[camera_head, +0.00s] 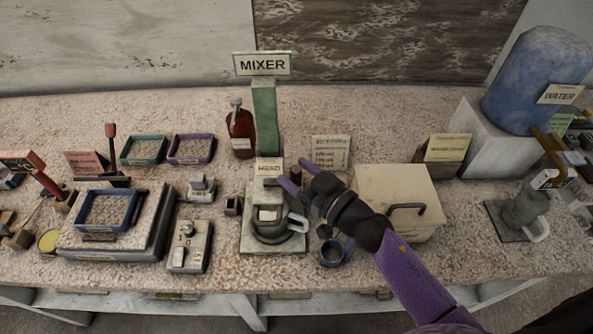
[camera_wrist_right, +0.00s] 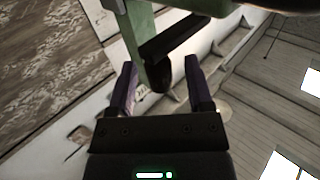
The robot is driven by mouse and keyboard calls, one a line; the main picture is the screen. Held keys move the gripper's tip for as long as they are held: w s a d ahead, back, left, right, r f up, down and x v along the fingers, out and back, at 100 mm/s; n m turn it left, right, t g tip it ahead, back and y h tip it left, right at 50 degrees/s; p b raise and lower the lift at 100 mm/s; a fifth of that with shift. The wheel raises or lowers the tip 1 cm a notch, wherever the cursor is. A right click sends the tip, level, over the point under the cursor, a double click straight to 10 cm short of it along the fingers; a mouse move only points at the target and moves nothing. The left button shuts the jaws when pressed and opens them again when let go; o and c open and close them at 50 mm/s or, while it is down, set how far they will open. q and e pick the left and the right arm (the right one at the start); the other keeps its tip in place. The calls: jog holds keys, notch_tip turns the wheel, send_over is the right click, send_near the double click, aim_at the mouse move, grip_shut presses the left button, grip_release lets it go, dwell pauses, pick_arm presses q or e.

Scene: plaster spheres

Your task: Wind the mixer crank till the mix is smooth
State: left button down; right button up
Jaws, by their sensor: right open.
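The mixer stands mid-bench, with a green column (camera_head: 265,115) under a MIXER sign (camera_head: 262,64), a head labelled HEAD (camera_head: 268,168) and a pale base (camera_head: 258,243). A grey jug (camera_head: 272,228) with a light handle stands on the base below the head. My right gripper (camera_head: 295,174) is beside the head, on its right. In the right wrist view the gripper (camera_wrist_right: 161,85) is open, with a dark crank-like bar and its rounded end (camera_wrist_right: 158,76) showing between the fingers; contact cannot be told. The green column (camera_wrist_right: 138,30) shows above. The mix is not clearly visible. My left gripper is out of view.
A cream box with a dark handle (camera_head: 400,200) stands right of the mixer, close to my right arm. A small dark cup (camera_head: 333,253) sits below the gripper. A brown bottle (camera_head: 241,131) stands left of the column. A switch box (camera_head: 190,246) is further left.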

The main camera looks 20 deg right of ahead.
jog(key=shift+w+a, duration=0.15)
jog(key=shift+w, duration=0.15)
jog(key=shift+c, duration=0.2)
grip_shut()
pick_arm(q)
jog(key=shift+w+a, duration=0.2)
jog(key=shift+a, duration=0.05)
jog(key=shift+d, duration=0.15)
